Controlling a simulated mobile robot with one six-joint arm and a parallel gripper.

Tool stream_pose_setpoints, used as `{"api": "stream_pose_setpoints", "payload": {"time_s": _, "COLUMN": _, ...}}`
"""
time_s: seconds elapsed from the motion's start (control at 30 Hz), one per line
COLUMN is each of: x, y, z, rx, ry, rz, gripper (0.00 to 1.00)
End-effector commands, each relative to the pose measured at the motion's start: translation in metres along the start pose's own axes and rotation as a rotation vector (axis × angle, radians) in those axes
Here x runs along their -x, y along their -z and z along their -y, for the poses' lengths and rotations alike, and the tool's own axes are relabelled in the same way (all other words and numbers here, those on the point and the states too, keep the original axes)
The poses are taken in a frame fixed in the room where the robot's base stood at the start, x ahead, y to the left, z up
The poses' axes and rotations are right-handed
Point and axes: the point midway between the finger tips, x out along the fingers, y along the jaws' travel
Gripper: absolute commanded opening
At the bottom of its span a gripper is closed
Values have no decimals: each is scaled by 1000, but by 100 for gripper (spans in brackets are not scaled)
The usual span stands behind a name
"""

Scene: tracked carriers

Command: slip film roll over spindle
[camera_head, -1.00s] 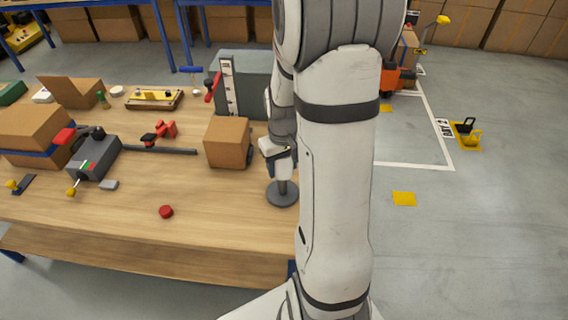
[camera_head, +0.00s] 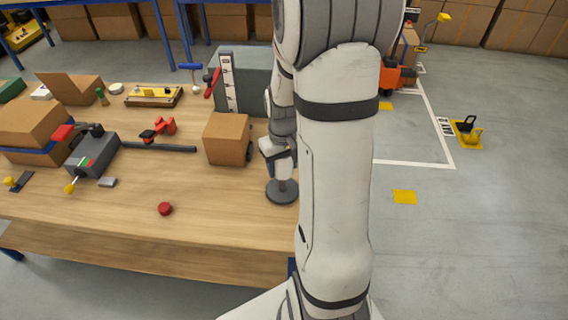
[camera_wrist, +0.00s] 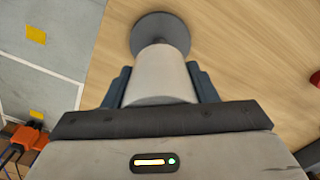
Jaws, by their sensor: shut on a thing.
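My gripper (camera_wrist: 161,88) is shut on a pale grey cylinder, the film roll (camera_wrist: 160,75), with a dark finger on each side. In the wrist view the roll lies in line with a dark round base (camera_wrist: 160,22) that stands on the table. In the head view the same base (camera_head: 282,193) sits near the table's right edge, with a short grey post rising from it. My gripper (camera_head: 279,160) is just above that post, partly behind my arm. The roll hides the spindle's top in the wrist view, so I cannot tell how far it is over it.
A cardboard box (camera_head: 227,140) stands close left of the base, with a black bar (camera_head: 160,147) beside it. A grey box with a ruler strip (camera_head: 229,82) is behind. The table front is mostly clear.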

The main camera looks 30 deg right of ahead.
Motion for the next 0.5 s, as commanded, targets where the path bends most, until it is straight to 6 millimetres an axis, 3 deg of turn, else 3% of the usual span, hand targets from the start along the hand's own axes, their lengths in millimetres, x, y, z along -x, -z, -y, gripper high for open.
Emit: {"api": "stream_pose_setpoints", "payload": {"time_s": 0.5, "x": -17, "y": 0, "z": 0, "rx": 0, "ry": 0, "rz": 0, "gripper": 27}}
